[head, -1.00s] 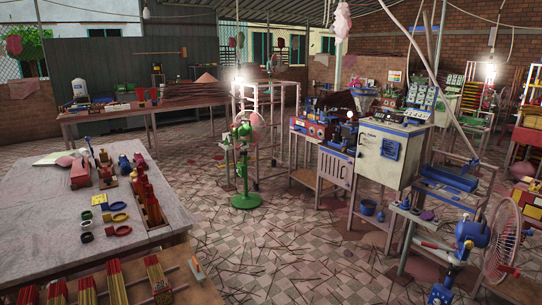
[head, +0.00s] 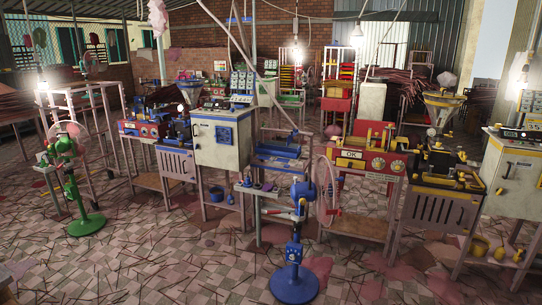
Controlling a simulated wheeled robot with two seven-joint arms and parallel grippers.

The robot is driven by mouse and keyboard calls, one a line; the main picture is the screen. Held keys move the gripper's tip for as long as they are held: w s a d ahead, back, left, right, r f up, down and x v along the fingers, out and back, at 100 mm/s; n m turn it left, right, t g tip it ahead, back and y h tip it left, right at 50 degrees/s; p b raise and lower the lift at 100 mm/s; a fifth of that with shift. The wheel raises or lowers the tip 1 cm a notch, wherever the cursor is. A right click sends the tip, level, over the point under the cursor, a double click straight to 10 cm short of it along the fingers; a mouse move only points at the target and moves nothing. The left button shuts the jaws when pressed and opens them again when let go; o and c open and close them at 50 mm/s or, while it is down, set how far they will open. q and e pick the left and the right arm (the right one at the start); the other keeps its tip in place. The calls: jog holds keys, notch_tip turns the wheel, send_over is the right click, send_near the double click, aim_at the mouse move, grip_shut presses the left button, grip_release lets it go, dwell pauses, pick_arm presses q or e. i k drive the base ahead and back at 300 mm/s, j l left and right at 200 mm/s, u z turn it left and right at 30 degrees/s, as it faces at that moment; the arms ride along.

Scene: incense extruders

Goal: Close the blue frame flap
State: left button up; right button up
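A blue-trimmed extruder machine (head: 178,133) stands on a stand with a blue-grey slotted front panel (head: 176,164), left of the middle in the head view. A white cabinet (head: 221,140) with blue parts on its front stands right beside it. The machine's blue frame is small and dark here, so I cannot pick out its flap or tell how far it is open. Neither of my grippers is in view.
A green fan (head: 72,180) stands at the left and a blue fan (head: 296,245) in front of the machines. A red machine (head: 365,160) and a yellow-trimmed extruder (head: 440,168) stand to the right. Scattered sticks litter the tiled floor (head: 190,260), which is otherwise fairly open.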

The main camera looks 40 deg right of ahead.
aim_at(262, 157)
jog(key=i+l+z, duration=0.45)
jog(key=i+z, duration=0.2)
jog(key=i, duration=0.15)
jog(key=i+l+z, duration=0.1)
jog(key=i+z, duration=0.2)
jog(key=i+u, duration=0.25)
jog(key=i, duration=0.3)
jog(key=i+l+u, duration=0.25)
jog(key=i, duration=0.25)
jog(key=i+j+u, duration=0.15)
jog(key=i+u, duration=0.3)
jog(key=i+l+u, duration=0.1)
jog(key=i+u, duration=0.35)
jog(key=i, duration=0.15)
jog(key=i+z, duration=0.3)
jog(key=i, duration=0.2)
jog(key=i+j+z, duration=0.15)
jog(key=i+z, duration=0.15)
jog(key=i, duration=0.2)
jog(key=i+z, duration=0.85)
jog(key=i+j+z, duration=0.1)
jog(key=i+z, duration=0.15)
jog(key=z, duration=0.15)
